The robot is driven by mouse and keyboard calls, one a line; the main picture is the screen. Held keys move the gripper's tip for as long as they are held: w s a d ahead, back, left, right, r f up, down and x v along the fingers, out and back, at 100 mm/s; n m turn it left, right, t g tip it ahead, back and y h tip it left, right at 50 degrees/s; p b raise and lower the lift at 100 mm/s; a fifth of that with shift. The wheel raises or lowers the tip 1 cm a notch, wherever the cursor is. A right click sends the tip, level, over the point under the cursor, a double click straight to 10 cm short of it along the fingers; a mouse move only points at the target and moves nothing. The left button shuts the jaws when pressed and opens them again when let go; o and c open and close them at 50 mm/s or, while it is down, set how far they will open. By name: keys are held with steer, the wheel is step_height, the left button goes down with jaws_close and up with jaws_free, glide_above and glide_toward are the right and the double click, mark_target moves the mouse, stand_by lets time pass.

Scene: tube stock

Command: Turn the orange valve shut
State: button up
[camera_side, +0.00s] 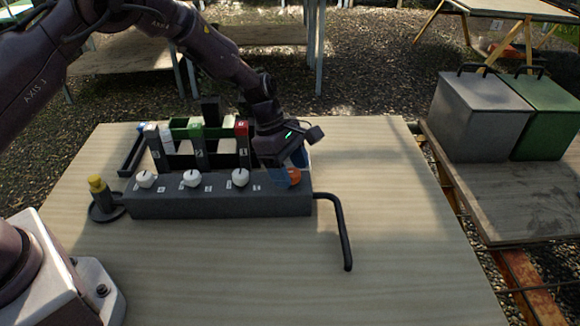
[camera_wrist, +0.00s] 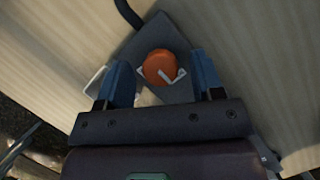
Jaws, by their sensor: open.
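The orange valve (camera_side: 294,177) is a round knob on top of the right end of a long dark grey block (camera_side: 225,205). In the wrist view the orange valve (camera_wrist: 160,66) has a white angled mark beside its lower right edge. My gripper (camera_side: 290,165) is over the right end of the block, pointing down. In the wrist view my gripper (camera_wrist: 163,80) is open, with one blue finger on each side of the valve. Gaps show between the fingers and the knob. The side view partly hides the knob behind a finger.
White knobs (camera_side: 240,177) sit in a row along the block. A bent black pipe (camera_side: 342,225) leaves its right end. A yellow-topped item (camera_side: 98,188) stands at left. A rack with coloured-top tubes (camera_side: 198,145) is behind the block. The table's (camera_side: 400,270) front right is clear.

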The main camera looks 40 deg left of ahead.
steer(key=c, duration=0.9)
steer(key=shift+m, duration=0.3)
steer(key=m+g, duration=0.1)
steer(key=m, duration=0.3)
steer(key=shift+w+a+g, duration=0.1)
steer(key=shift+w+g, duration=0.05)
steer(key=shift+g, duration=0.25)
steer(key=m+g, duration=0.1)
steer(key=m, duration=0.3)
steer(key=shift+y, duration=0.4)
steer(key=m, duration=0.2)
steer(key=m+g+y, duration=0.1)
steer(key=m, duration=0.1)
steer(key=shift+w+m+g, duration=0.15)
steer(key=shift+m+g, duration=0.15)
steer(key=shift+d+m+g+y, duration=0.15)
steer(key=shift+m+y, duration=0.3)
steer(key=shift+m, duration=0.7)
steer(key=shift+d+m+g+y, duration=0.1)
steer(key=shift+m+g+y, duration=0.25)
steer(key=shift+m, duration=0.8)
